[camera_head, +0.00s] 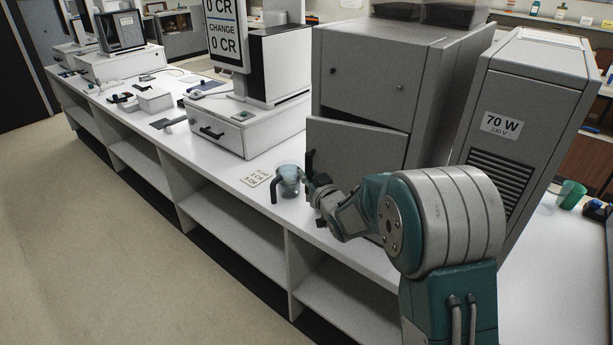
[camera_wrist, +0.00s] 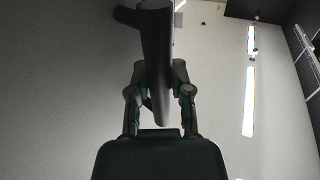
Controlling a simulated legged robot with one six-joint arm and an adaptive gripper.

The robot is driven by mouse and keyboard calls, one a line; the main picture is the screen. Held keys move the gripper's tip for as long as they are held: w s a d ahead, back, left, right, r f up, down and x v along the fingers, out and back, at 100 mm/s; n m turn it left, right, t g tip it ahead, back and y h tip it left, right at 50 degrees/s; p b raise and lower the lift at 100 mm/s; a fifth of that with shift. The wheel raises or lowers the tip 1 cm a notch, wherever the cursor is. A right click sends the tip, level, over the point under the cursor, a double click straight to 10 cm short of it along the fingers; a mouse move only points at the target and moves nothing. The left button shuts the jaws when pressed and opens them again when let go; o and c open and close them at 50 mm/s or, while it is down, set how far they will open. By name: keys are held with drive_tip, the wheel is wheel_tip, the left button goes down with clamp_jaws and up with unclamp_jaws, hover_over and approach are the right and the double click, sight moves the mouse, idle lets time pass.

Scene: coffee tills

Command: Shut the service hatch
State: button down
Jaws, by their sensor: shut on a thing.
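The service hatch (camera_head: 358,146) is a grey panel low on the front of the grey machine (camera_head: 362,75). It stands ajar, with a dark wedge of a gap along its top edge. A dark upright handle (camera_head: 310,162) sits at its left edge. My gripper (camera_head: 313,182) is at this handle, in front of the hatch. In the wrist view my gripper (camera_wrist: 159,88) is shut on the dark bar of the handle (camera_wrist: 156,50), which runs between the two fingers. My arm hides the hatch's lower right part.
A price card (camera_head: 257,177) lies further left. A till drawer (camera_head: 225,132) and a tilted grey 70 W unit (camera_head: 530,105) flank the machine.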

sight(321, 168)
drive_tip(key=shift+w+d, duration=0.35)
drive_tip(key=shift+w, duration=0.5)
drive_tip(key=shift+w+d, duration=0.35)
drive_tip(key=shift+w, duration=0.55)
drive_tip(key=shift+w+d, duration=0.35)
drive_tip(key=shift+w, duration=0.5)
drive_tip(key=shift+w+d, duration=0.2)
drive_tip(key=shift+w, duration=0.3)
drive_tip(key=shift+c, duration=2.3)
unclamp_jaws()
